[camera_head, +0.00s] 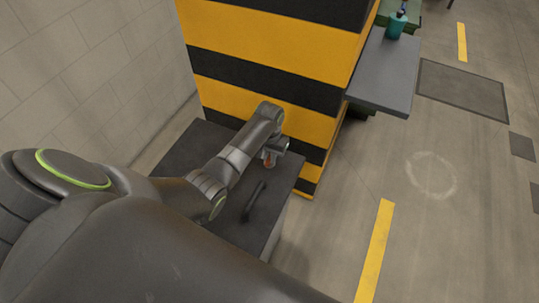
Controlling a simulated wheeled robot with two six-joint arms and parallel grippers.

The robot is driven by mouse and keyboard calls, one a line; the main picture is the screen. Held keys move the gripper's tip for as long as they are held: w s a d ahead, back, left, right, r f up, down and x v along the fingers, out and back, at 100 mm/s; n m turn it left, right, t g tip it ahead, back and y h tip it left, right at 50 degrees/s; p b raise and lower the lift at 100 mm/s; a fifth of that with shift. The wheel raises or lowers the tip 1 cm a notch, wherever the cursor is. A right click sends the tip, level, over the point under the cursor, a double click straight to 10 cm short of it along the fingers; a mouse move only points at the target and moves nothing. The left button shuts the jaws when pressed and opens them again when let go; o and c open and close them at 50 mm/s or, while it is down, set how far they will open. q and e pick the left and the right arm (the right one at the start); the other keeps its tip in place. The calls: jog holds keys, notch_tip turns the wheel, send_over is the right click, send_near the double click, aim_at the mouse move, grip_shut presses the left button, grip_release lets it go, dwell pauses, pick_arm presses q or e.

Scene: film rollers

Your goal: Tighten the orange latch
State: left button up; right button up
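My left arm reaches in from the left over a dark grey flat top. My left gripper (274,152) is at its end, close to the black-and-yellow striped block. A small orange part (268,160), possibly the orange latch, shows at the fingers. It is too small to tell whether the fingers hold it or are just beside it. The finger opening cannot be made out. My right gripper is not in view.
The dark grey top (185,150) has a dark elongated shape (254,201) on it. The striped block (280,45) stands behind. A grey shelf (387,75) with a teal container (396,26) is at right. The floor at right is clear.

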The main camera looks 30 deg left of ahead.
pick_arm(q)
grip_shut()
jog(key=m+p, duration=0.2)
jog(key=m, duration=0.1)
jog(key=shift+r, duration=0.2)
jog(key=m+p, duration=0.3)
jog(key=m, duration=0.2)
jog(key=m+p, duration=0.1)
jog(key=m, duration=0.4)
jog(key=shift+f, duration=0.1)
jog(key=m+p, duration=0.1)
jog(key=m, duration=0.3)
dwell(0.4)
jog(key=o, duration=0.7)
grip_release()
jog(key=shift+f, duration=0.1)
